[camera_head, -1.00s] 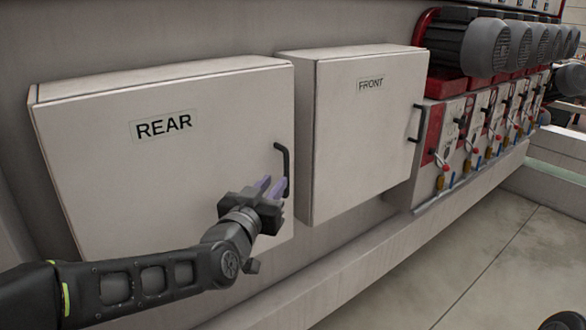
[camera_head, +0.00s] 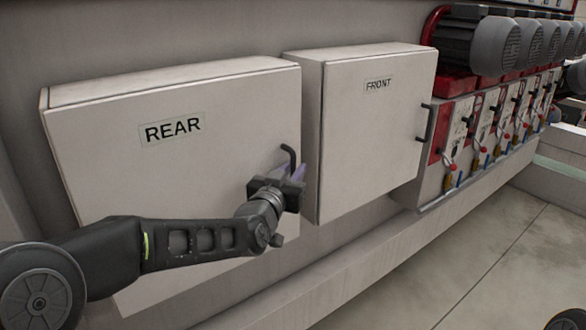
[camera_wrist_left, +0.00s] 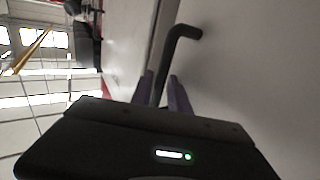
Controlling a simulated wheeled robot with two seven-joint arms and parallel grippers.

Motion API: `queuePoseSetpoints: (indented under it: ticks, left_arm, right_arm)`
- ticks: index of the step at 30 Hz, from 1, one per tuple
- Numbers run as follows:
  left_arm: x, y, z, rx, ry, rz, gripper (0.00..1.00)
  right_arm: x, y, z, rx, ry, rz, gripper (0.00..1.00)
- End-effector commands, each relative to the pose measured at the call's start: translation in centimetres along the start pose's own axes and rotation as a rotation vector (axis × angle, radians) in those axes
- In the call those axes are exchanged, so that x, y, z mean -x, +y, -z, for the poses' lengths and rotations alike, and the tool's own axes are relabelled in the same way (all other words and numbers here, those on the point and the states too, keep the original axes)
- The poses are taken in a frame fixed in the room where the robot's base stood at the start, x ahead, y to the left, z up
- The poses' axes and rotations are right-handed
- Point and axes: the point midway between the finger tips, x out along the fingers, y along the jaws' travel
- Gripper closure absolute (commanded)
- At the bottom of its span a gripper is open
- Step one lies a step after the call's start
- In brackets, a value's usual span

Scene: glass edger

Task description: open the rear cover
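The rear cover (camera_head: 95,175) is a pale panel labelled REAR on the left box, and it looks closed. Its dark bar handle (camera_head: 289,153) is at the cover's right side; the handle's bent end also shows in the left wrist view (camera_wrist_left: 184,32). My left gripper (camera_head: 291,173) is at the lower part of the handle. In the left wrist view its two purple fingers (camera_wrist_left: 162,92) stand apart, one on each side of the bar, with no clear grip on it. The handle's lower end is hidden behind the gripper. My right gripper is not in view.
The closed FRONT box (camera_head: 375,145) stands just right of the rear cover, with its own dark handle (camera_head: 427,123). Motors (camera_head: 480,40) and red-and-white panels line the far right. A pale ledge (camera_head: 350,262) runs below the boxes.

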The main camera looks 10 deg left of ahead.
Motion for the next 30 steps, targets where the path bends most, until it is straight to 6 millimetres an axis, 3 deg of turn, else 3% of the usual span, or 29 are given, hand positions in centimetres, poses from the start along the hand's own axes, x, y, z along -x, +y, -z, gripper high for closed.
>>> queuePoseSetpoints:
  ticks: [6, 14, 30]
  left_arm:
    - [0.0, -0.01, -0.04, 0.0, 0.0, 0.0, 0.79]
    - [0.02, 0.01, -0.04, 0.0, 0.0, 0.0, 1.0]
    - [0.03, 0.01, -0.04, 0.0, 0.0, 0.0, 1.0]
  right_arm:
    - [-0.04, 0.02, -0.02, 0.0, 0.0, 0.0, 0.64]
    - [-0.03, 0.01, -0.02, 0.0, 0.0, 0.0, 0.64]
    - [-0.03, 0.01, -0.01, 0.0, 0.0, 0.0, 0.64]
